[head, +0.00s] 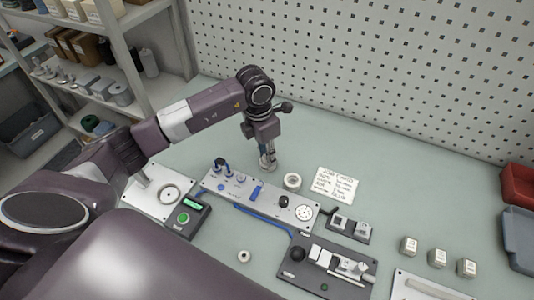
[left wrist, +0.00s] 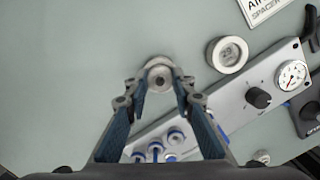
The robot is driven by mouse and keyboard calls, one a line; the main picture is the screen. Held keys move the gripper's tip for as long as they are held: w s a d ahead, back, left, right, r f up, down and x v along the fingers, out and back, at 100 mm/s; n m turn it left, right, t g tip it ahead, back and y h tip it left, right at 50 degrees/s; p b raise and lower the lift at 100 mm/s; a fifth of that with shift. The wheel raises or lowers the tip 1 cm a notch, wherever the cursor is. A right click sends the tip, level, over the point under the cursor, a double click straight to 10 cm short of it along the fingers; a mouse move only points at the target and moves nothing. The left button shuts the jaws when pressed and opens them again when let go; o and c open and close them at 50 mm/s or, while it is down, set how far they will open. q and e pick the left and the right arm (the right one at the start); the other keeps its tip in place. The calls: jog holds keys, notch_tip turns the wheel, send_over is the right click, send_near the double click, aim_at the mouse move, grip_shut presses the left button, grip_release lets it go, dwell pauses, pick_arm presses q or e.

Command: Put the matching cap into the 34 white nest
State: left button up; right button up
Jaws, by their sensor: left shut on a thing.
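My left gripper (head: 268,160) points down over the table behind the grey panel (head: 232,193). In the left wrist view its fingers (left wrist: 161,82) are shut on a round light-grey piece (left wrist: 158,66), which looks like a cap; I cannot read a number on it. A round cap-like piece marked 29 (left wrist: 228,54) lies on the table beside the panel; it also shows in the head view (head: 292,181). The panel carries several round white-and-blue fittings (left wrist: 175,137), partly behind the fingers. I cannot tell which place is the 34 white nest. My right gripper is not in view.
A printed card (head: 335,185) lies right of the 29 piece. A small ring (head: 244,256) lies in front. A green-button box (head: 187,216), a dark fixture plate (head: 328,268) and several small white blocks (head: 437,258) stand around. The table's back strip is clear.

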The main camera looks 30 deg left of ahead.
pick_arm(q)
jog(key=shift+f, duration=0.1)
jog(key=o, duration=0.7)
jog(key=r, duration=0.4)
jog(key=s+r, duration=0.1)
jog(key=r, duration=0.7)
jog(key=shift+s+a, duration=0.15)
jog(key=shift+a, duration=0.25)
jog(key=shift+f, duration=0.15)
